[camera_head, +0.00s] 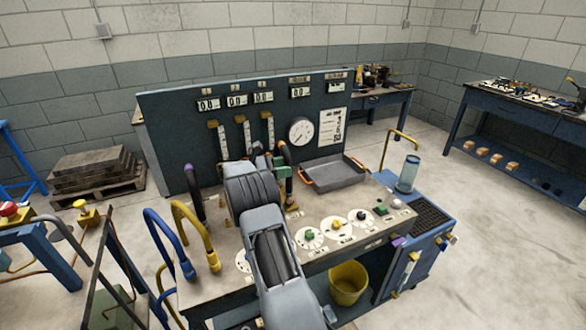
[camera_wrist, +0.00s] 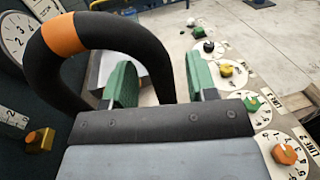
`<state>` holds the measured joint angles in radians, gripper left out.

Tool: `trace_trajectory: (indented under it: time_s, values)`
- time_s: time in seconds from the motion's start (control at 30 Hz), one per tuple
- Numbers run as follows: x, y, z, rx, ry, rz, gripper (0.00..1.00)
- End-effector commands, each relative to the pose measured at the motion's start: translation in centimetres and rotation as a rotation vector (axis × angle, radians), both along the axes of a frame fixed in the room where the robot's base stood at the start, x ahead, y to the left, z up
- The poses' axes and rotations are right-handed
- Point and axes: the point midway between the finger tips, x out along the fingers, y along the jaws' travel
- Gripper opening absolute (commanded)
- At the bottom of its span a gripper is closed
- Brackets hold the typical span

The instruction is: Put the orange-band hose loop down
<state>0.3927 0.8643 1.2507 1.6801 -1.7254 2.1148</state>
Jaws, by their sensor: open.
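The orange-band hose loop (camera_wrist: 118,37) is a thick black arch with an orange band at its upper left in the wrist view. My gripper (camera_wrist: 160,82) has green finger pads and is open. The left finger shows inside the arch; the loop's right leg comes down between the two fingers, apart from the right one. The loop's lower ends are hidden behind the gripper body. In the head view my gripper (camera_head: 281,168) is over the bench beside the upright panel, and a dark piece of the loop (camera_head: 286,153) shows by it, mostly hidden by my arm.
A grey tray with orange handles (camera_head: 336,174) lies right of my gripper. The bench front has several dials with coloured knobs (camera_head: 336,224). A yellow hose (camera_head: 196,232) and a blue hose (camera_head: 165,240) stand at left, a clear cylinder (camera_head: 408,174) at right.

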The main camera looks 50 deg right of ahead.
Motion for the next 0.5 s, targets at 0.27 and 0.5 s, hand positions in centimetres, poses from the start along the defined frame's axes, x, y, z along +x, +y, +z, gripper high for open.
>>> trace_trajectory:
  time_s: [0.27,0.5]
  values:
    - [2.0,3.0,-0.1,-0.001,-0.001,0.001,0.52]
    - [3.0,3.7,0.9,0.009,0.018,0.052,0.52]
